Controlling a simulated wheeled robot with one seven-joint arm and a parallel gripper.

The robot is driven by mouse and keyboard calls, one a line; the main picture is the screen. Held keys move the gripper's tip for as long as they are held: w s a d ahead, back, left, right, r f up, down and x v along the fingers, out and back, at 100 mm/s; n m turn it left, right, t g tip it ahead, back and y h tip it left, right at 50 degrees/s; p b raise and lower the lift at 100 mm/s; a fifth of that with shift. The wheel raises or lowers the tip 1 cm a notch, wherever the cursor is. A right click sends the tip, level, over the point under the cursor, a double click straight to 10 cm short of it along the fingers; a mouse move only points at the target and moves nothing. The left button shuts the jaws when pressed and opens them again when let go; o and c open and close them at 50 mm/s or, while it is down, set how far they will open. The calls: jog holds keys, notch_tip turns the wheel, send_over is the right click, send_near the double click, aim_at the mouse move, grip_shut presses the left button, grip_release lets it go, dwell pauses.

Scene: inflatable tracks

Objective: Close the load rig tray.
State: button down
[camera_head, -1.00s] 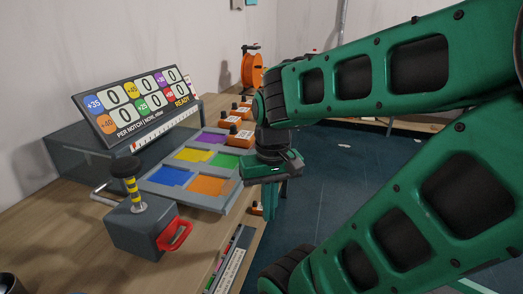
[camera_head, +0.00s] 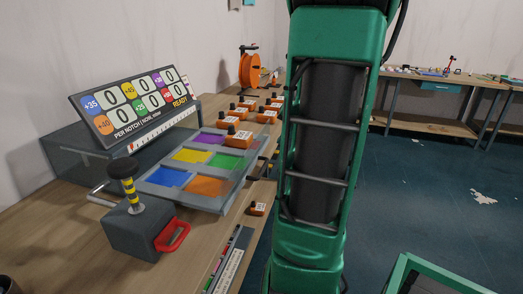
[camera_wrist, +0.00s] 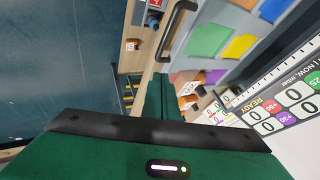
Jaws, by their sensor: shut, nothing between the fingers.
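The load rig (camera_head: 85,150) stands on the bench at the left, with a score display (camera_head: 137,102) on top that reads zeros and READY. Its tray (camera_head: 215,204) sticks out to the right, open, with purple, yellow, green, blue and orange panels. In the wrist view the tray (camera_wrist: 262,22) is at upper right, seen at an angle, with a dark bar handle (camera_wrist: 172,30) along its outer edge. My gripper (camera_wrist: 163,82) is shut and empty, just below the handle in that picture; I cannot tell whether they touch. In the head view my gripper is hidden.
Several orange labelled blocks (camera_head: 238,138) sit behind the tray. An orange reel (camera_head: 250,70) stands farther back. The floor (camera_head: 430,190) at right is mostly clear.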

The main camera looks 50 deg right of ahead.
jog(key=x, duration=0.3)
jog(key=w+x, duration=0.1)
jog(key=x, duration=0.3)
jog(key=a+r+x, duration=0.1)
jog(key=x, duration=0.3)
jog(key=shift+w+f, duration=0.1)
jog(key=shift+w, duration=0.25)
jog(key=shift+w+a, duration=0.15)
jog(key=shift+w, duration=0.55)
